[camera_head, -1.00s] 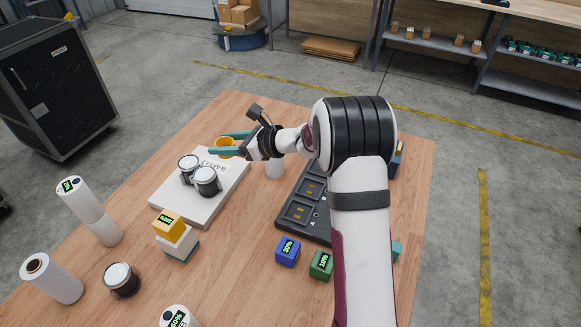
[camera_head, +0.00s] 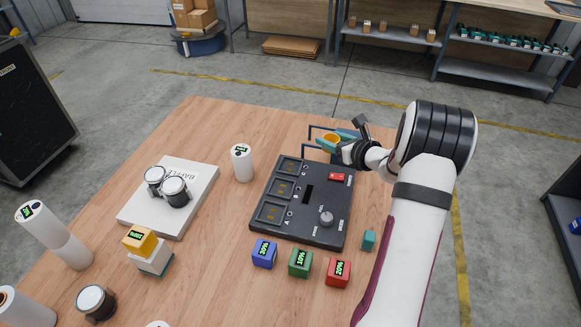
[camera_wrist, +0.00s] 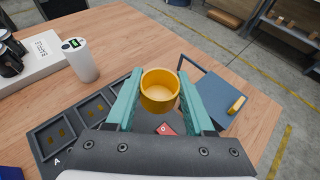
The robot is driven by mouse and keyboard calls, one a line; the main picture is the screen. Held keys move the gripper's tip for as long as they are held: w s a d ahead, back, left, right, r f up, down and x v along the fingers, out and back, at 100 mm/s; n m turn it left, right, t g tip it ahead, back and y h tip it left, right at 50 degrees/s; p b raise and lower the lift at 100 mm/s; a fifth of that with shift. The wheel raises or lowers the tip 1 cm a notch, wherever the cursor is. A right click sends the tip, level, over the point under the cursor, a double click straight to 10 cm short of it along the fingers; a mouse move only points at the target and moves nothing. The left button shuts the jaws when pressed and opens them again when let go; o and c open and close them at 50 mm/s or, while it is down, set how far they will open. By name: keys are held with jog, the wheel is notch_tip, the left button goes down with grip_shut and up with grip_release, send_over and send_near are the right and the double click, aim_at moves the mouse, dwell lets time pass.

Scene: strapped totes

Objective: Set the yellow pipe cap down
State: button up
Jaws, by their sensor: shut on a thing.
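The yellow pipe cap (camera_wrist: 160,92) is a short, hollow yellow cup with its open side facing the wrist camera. My gripper (camera_head: 339,141) is shut on it, with one teal finger on each side in the wrist view (camera_wrist: 160,100). In the head view the cap (camera_head: 331,139) is partly hidden by the fingers. My gripper holds it over the far right part of the wooden table, near the back edge of the dark panel. Whether the cap touches anything below cannot be told.
The dark panel (camera_head: 301,231) has square recesses, a red switch and a knob. A blue tray-like thing (camera_wrist: 216,97) with a handle lies behind it. A white cylinder (camera_head: 242,163) stands left. A white block (camera_head: 205,190) carries two dark-banded jars. Blue, green and red cubes sit in front.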

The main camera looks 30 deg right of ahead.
jog(key=shift+f, duration=0.45)
send_over(291, 167)
notch_tip(291, 167, down, 7)
jog(key=shift+f, duration=0.1)
notch_tip(291, 167, down, 3)
jog(key=shift+a+f, duration=0.1)
jog(key=shift+f, duration=0.4)
jog(key=shift+f, duration=0.15)
jog(key=o, duration=1.3)
